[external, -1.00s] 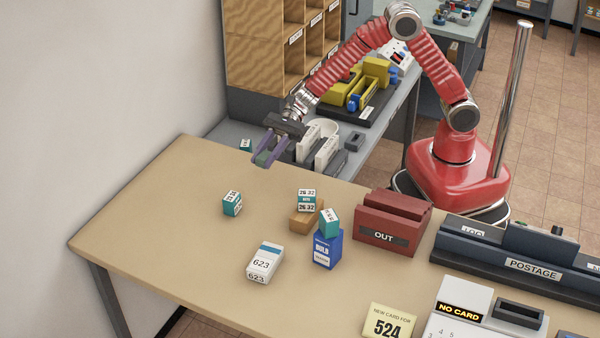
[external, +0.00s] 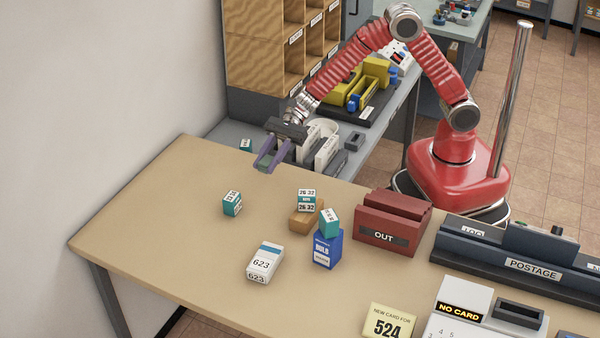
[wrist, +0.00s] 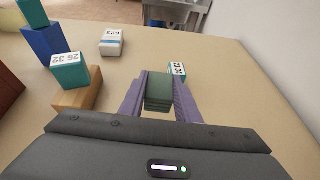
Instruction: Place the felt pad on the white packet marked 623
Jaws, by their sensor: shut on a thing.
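The white packet (external: 265,262) marked 623, with a blue stripe, lies on the tan table near its front middle. It also shows in the wrist view (wrist: 111,42), ahead and to the left of my gripper. My gripper (external: 270,166) is above the table's far edge, well apart from the packet. Its purple fingers are shut on a dark green block-like pad (wrist: 165,92), which I take for the felt pad. In the external view the pad shows only as a dark green bit between the fingers.
A teal-and-white box (external: 232,203) stands alone on the left. Another (external: 306,200) sits on a wooden block (external: 301,222). A third (external: 329,221) sits tilted on a blue box (external: 327,250), right of the packet. A red OUT tray (external: 390,233) stands farther right. The table's left part is clear.

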